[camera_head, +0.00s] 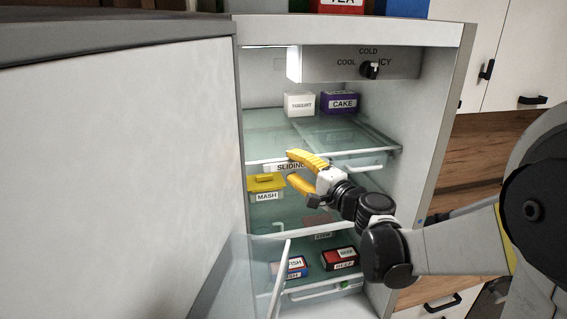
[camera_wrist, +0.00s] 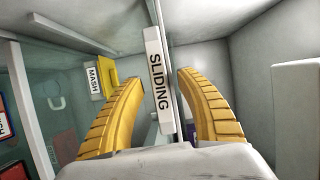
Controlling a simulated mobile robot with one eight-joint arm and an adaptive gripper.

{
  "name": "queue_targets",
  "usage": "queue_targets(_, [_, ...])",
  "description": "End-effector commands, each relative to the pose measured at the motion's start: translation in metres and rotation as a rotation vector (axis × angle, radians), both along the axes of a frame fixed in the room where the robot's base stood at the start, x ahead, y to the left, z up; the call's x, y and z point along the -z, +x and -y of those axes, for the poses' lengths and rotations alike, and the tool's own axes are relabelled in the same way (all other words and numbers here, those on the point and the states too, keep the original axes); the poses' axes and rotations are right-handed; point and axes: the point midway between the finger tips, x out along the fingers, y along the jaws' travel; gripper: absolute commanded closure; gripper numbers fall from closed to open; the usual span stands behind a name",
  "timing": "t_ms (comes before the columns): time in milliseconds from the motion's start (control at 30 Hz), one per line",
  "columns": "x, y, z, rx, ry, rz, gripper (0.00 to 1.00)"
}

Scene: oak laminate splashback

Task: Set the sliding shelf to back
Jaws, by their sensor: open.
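The sliding shelf (camera_head: 270,148) is a glass shelf in the upper part of the open fridge. Its front carries a white "SLIDING" label (camera_head: 285,167), partly hidden by my gripper in the head view. My gripper (camera_head: 290,166) is at this front edge, with its yellow fingers apart. In the wrist view the label (camera_wrist: 158,80) stands upright in the picture between the two fingers, one on each side. I cannot tell whether either finger touches it. The shelf appears edge-on there.
A white carton (camera_head: 299,104) and a purple "CAKE" box (camera_head: 340,103) are on the upper level. A yellow "MASH" container (camera_head: 266,187) sits below, left of my gripper. Fish (camera_head: 291,266) and beef (camera_head: 340,259) boxes are lower. The fridge door (camera_head: 120,170) is at left.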

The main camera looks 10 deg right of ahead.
Motion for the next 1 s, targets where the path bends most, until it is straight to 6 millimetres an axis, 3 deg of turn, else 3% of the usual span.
queue_targets(133, [0.0,0.011,-0.005,0.0,0.0,0.0,0.57])
queue_targets(433, [0.0,0.012,-0.005,0.0,0.0,0.0,0.58])
queue_targets(567, [0.0,0.012,-0.005,0.0,0.0,0.0,0.98])
queue_targets(867, [0.002,0.014,-0.006,-0.001,-0.004,-0.001,1.0])
queue_targets(1000, [0.004,0.027,-0.006,-0.001,-0.004,-0.001,1.0])
